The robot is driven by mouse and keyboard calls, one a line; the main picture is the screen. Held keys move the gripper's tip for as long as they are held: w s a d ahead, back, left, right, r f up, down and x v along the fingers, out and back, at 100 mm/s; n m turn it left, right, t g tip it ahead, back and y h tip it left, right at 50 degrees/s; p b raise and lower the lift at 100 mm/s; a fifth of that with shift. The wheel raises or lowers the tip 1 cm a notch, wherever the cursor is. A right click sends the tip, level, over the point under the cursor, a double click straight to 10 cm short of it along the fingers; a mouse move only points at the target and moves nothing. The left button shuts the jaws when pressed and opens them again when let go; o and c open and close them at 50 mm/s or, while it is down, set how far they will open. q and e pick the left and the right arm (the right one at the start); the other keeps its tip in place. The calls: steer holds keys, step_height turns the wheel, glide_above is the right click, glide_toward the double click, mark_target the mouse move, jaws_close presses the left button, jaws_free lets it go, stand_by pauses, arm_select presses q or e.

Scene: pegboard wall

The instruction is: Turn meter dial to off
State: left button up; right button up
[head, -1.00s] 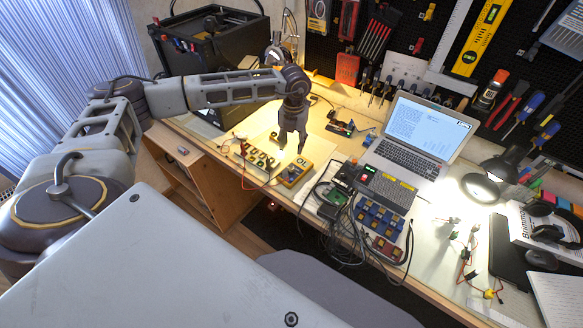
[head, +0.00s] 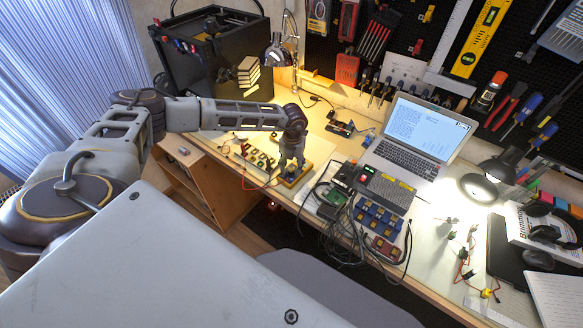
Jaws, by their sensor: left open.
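The meter (head: 299,177) is a yellow-edged multimeter lying on the workbench near its front left edge. My left gripper (head: 289,171) points down right over the meter and covers most of its face. The gripper is open, with its fingertips at or just above the meter. The dial is hidden behind the fingers, so its setting and any contact cannot be told. My right gripper is not in view.
A board with several small parts (head: 257,157) sits just left of the meter. Tangled cables (head: 318,222), blue bins (head: 377,217) and a laptop (head: 411,148) stand to the right. A black 3D-printer-like box (head: 210,60) and a lamp (head: 276,52) are behind the arm.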

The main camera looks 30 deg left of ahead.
arm_select(q)
steer(key=shift+f, duration=0.8)
jaws_close()
